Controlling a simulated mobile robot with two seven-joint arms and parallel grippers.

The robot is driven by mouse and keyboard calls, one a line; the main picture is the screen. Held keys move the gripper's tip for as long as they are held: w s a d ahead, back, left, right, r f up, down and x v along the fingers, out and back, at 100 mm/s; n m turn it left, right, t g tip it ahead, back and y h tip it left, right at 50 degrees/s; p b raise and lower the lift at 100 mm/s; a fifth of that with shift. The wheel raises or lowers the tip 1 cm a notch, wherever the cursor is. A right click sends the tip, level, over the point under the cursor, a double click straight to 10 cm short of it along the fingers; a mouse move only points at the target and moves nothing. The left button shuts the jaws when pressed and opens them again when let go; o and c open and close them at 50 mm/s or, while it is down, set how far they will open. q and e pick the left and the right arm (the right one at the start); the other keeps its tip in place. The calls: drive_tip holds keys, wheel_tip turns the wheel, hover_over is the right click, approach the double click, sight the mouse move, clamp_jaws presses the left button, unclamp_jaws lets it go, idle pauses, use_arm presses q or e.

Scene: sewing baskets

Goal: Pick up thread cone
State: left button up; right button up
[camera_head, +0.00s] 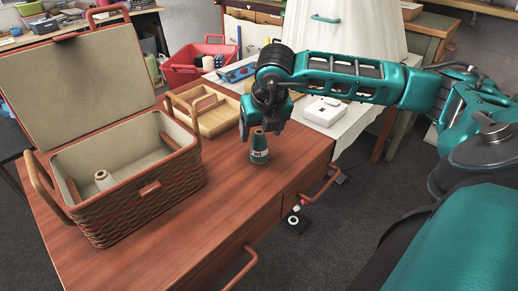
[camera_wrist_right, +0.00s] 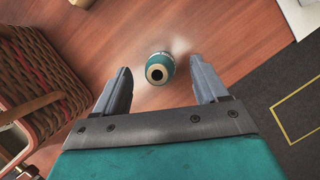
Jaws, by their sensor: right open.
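A teal thread cone (camera_head: 259,150) with a pale label band stands upright on the reddish wooden table (camera_head: 190,236). In the right wrist view the thread cone (camera_wrist_right: 159,68) is seen from above, with a dark hole in its pale top. It lies just beyond and between the two fingers. My right gripper (camera_head: 254,136) is above the cone, pointing down; in the right wrist view the right gripper (camera_wrist_right: 162,84) is open, with nothing between its fingers. Whether the fingertips reach down beside the cone is hard to tell. My left gripper is not in view.
An open wicker sewing basket (camera_head: 134,205) stands on the left of the table, with a pale spool (camera_head: 103,181) inside. A wooden tray (camera_head: 222,121) is behind the cone. A white box (camera_head: 324,112) is at the back right. The table front is clear.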

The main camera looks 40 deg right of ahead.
sight(258, 141)
drive_tip(key=x, duration=0.4)
drive_tip(key=shift+a+f+b, duration=0.15)
drive_tip(key=shift+f+b, duration=0.2)
drive_tip(key=shift+f, duration=0.1)
drive_tip(key=shift+c, duration=0.6)
drive_tip(key=c, duration=1)
drive_tip(key=shift+r, duration=0.15)
